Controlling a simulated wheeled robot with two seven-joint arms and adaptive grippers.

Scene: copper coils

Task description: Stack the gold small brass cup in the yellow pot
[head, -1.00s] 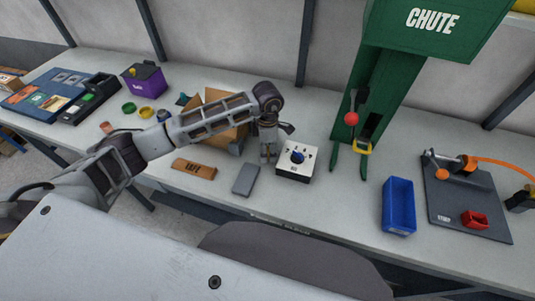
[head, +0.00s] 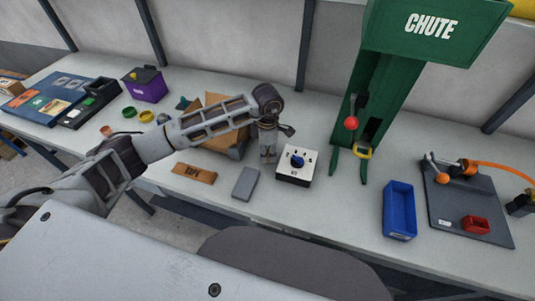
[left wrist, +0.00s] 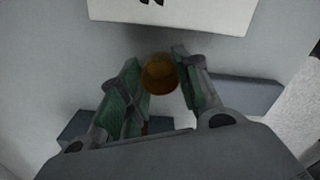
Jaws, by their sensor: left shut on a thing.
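My left gripper (head: 268,155) points down over the table, just left of the white dial box. In the left wrist view its two fingers (left wrist: 160,85) are shut on the small brass cup (left wrist: 159,74), a round gold-brown shape between the tips. In the head view the cup is not clearly visible. A small round yellow pot (head: 147,116) stands at the left of the table, behind my left arm, beside a green one (head: 130,111). My right gripper is not in view.
The dial box (head: 296,164) is close right of the gripper. A grey block (head: 245,183), a brown labelled block (head: 194,173) and a cardboard box (head: 225,140) are nearby. A purple box (head: 146,85) stands behind the pots. The green chute (head: 370,110) and blue bin (head: 399,210) are right.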

